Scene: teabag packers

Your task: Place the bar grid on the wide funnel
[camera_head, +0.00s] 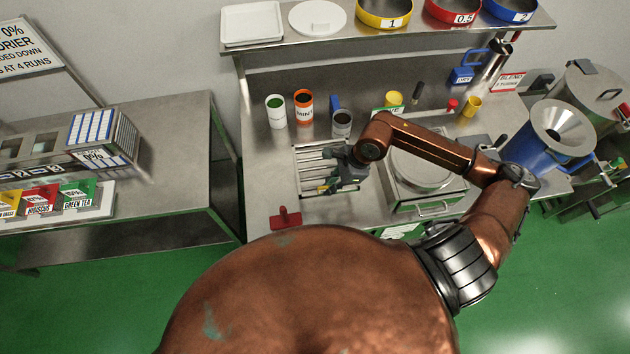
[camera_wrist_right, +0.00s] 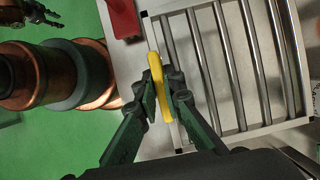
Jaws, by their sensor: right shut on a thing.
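The bar grid (camera_head: 310,172), a metal frame with several parallel bars, lies on the steel bench in the head view. It fills the right of the wrist view (camera_wrist_right: 228,70). My right gripper (camera_head: 335,183) is over the grid's right part in the head view. In the wrist view it is shut on a yellow grip (camera_wrist_right: 156,78) at the grid's edge. The wide funnel (camera_head: 565,120) sits on the blue drum (camera_head: 537,146) at the right, well away from the grid.
A steel unit with a round top (camera_head: 421,170) stands between grid and funnel. A second drum (camera_head: 590,92) stands behind.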

